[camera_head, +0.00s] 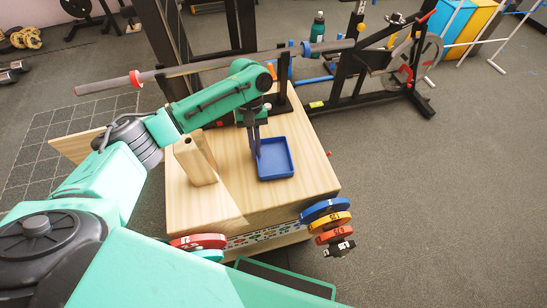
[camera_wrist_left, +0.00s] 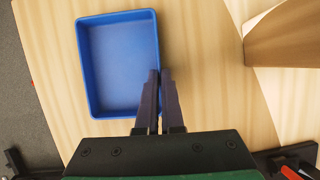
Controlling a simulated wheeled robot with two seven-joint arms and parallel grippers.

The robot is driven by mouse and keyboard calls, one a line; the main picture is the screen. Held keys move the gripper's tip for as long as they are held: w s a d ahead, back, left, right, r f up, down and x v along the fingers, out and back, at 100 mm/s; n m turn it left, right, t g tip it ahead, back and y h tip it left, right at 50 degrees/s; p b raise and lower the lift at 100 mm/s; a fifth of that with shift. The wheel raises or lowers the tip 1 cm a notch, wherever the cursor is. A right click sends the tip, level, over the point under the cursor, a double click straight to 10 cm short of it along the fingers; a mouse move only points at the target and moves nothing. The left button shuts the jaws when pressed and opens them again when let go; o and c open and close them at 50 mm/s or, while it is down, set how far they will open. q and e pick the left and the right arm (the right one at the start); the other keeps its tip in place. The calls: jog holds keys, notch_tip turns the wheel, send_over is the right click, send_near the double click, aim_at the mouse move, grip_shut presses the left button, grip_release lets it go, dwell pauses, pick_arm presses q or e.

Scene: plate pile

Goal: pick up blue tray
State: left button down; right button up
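The blue tray (camera_head: 276,175) is a shallow, square, empty tray on the wooden table top. It also shows in the left wrist view (camera_wrist_left: 120,62). My left gripper (camera_head: 256,156) points down at the tray's left side in the head view. In the left wrist view its two dark fingers (camera_wrist_left: 160,74) are close together, one on each side of the tray's right wall there, with almost no gap. They look shut on that wall. The tray looks level; I cannot tell whether it touches the table. My right gripper is not in view.
An upright wooden block (camera_head: 194,163) stands left of the tray. Coloured weight plates (camera_head: 328,220) hang at the table's front right corner, with red ones (camera_head: 198,241) at the front left. A barbell (camera_head: 215,66) and rack lie behind. The table right of the tray is clear.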

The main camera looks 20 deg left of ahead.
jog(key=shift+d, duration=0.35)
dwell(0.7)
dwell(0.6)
